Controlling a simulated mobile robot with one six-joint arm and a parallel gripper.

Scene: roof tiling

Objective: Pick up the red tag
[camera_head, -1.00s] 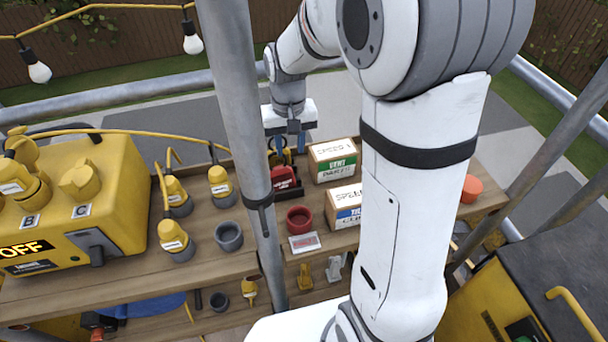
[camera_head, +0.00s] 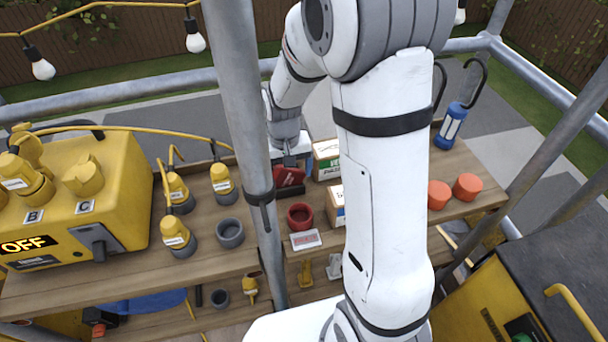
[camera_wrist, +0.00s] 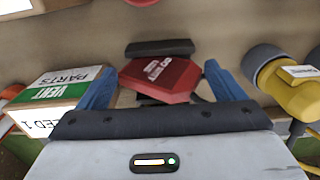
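The red tag (camera_head: 289,177) stands in a small dark holder (camera_head: 284,192) on the wooden bench, just right of the scaffold pole. In the wrist view the red tag (camera_wrist: 160,76), with white lettering, shows beyond the gripper's palm. My gripper (camera_wrist: 160,88) is open, with one blue finger on each side of the tag and a visible gap at each. In the head view my gripper (camera_head: 290,160) is right above and behind the tag, its fingers mostly hidden. I cannot tell how deep the fingers reach around the tag.
A box with a green label (camera_wrist: 60,90) stands close beside one finger. A yellow plug (camera_wrist: 290,82) lies on the other side. A red cup (camera_head: 300,215), a grey cup (camera_head: 230,233), orange caps (camera_head: 467,186) and a blue lantern (camera_head: 450,127) are on the bench. The pole (camera_head: 240,100) rises in front.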

